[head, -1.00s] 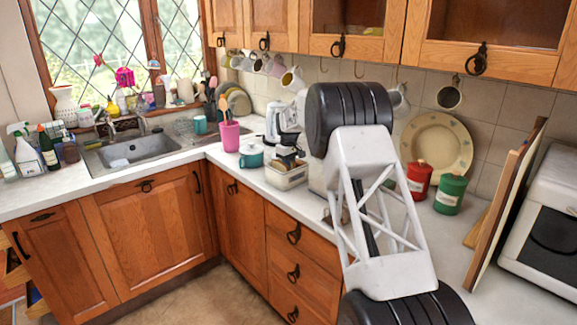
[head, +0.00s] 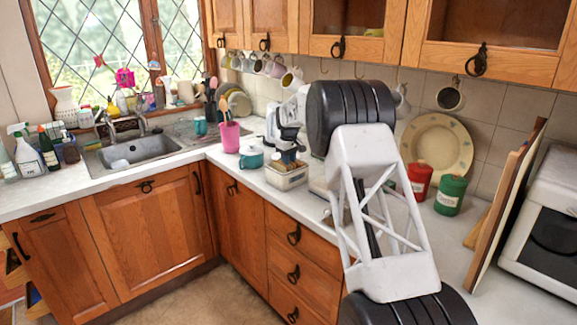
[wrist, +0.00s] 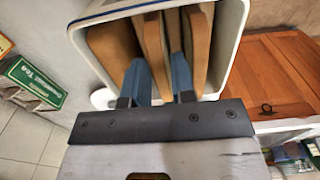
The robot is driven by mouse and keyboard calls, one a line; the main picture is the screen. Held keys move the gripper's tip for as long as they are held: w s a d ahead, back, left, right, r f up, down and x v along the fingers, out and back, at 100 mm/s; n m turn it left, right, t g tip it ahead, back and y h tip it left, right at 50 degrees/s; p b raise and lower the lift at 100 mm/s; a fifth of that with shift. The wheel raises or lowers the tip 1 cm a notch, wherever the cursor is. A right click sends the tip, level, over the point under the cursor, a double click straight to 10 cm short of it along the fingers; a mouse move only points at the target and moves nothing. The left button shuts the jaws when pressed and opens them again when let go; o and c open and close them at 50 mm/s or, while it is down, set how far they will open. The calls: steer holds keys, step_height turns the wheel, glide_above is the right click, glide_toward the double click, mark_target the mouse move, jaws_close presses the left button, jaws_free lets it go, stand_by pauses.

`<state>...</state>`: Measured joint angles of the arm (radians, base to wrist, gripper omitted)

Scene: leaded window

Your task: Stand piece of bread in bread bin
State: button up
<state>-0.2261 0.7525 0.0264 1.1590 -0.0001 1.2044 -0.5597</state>
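The bread bin (head: 287,181) is a pale box with a dark rim line, standing on the counter below my gripper (head: 288,150). In the wrist view its white rim (wrist: 240,50) surrounds several brown bread slices standing on edge. My gripper's blue fingers (wrist: 160,75) reach inside the rim. They lie on either side of an upright piece of bread (wrist: 154,45) and appear to press against it. Another slice (wrist: 198,42) stands to the right, and a broad one (wrist: 112,42) to the left. The lower edge of the held piece is hidden.
A teal pot (head: 251,158) and a pink utensil cup (head: 229,137) stand left of the bin. Red (head: 419,181) and green (head: 451,195) canisters are to the right. Mugs hang from hooks above.

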step_height(320, 180, up, 9)
steer(key=shift+r, duration=0.2)
stand_by(0.3)
steer(key=shift+r, duration=0.1)
stand_by(0.7)
steer(key=s+d+r+m, duration=0.1)
steer(key=s+d+r, duration=0.4)
steer(key=s, duration=0.3)
steer(key=s+d+r+m, duration=0.1)
steer(key=s+d+r, duration=0.3)
steer(key=s+r, duration=0.3)
steer(key=s+d+r+m+t, duration=0.15)
steer(key=s+d, duration=0.25)
steer(key=s, duration=0.7)
steer(key=s+d+r+m, duration=0.15)
steer(key=s+d, duration=0.25)
steer(key=s, duration=0.8)
steer(key=s+d+f+m, duration=0.1)
steer(key=s+f, duration=0.3)
steer(key=s, duration=0.9)
steer(key=s+d+f+m, duration=0.1)
steer(key=s+d+f, duration=0.3)
steer(key=s, duration=0.9)
steer(key=s+d+f+m+t, duration=0.1)
steer(key=s+d+f+m, duration=0.1)
steer(key=s, duration=1.2)
step_height(320, 180, down, 3)
steer(key=shift+d+r, duration=0.1)
steer(key=shift+d, duration=0.45)
